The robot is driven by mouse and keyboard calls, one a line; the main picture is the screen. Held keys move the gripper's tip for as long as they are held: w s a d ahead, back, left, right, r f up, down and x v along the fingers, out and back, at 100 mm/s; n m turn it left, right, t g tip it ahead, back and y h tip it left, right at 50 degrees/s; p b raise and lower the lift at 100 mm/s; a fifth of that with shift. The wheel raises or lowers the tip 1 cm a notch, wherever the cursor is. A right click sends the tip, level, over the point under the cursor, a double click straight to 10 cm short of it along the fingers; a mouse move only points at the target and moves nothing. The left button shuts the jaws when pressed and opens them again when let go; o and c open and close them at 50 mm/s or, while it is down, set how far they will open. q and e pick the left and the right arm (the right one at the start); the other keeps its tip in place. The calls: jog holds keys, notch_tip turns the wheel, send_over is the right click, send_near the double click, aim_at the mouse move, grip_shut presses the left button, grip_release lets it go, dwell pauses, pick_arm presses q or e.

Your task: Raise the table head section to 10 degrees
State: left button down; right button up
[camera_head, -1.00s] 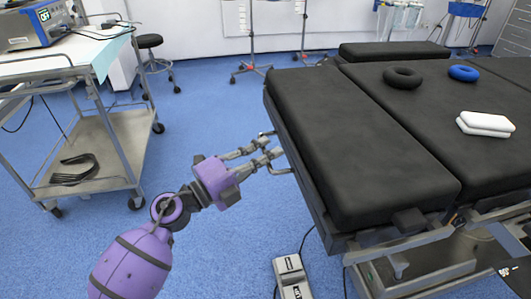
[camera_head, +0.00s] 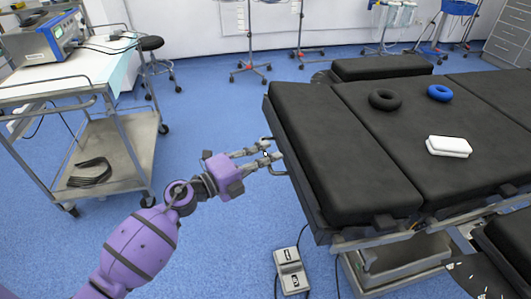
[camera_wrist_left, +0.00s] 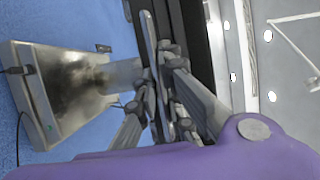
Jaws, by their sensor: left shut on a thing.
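The table head section (camera_head: 340,155) is the black padded panel at the near left end of the operating table. A metal bar handle (camera_head: 279,171) sticks out from its left edge. My left gripper (camera_head: 266,153) reaches in from the left and is shut on this handle. In the left wrist view, the gripper fingers (camera_wrist_left: 164,88) close around the long grey handle bar (camera_wrist_left: 149,30) beside the dark table edge. The exact tilt of the head section cannot be read. My right gripper is not in view.
A foot pedal (camera_head: 290,270) lies on the floor below the table edge. Black (camera_head: 385,100) and blue (camera_head: 440,93) rings and a white pad (camera_head: 449,146) rest on the table. Blue floor is open between trolley and table.

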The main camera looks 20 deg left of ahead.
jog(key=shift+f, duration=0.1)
pick_arm(q)
jog(key=c, duration=1.9)
grip_release()
jog(key=shift+o, duration=0.2)
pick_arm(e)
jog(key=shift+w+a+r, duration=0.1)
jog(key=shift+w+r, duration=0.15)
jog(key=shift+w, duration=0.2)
pick_arm(q)
jog(key=shift+s+a+f, duration=0.1)
jog(key=shift+s, duration=0.05)
jog(key=v, duration=1.1)
jog(key=shift+s+a, duration=0.25)
jog(key=shift+s, duration=0.05)
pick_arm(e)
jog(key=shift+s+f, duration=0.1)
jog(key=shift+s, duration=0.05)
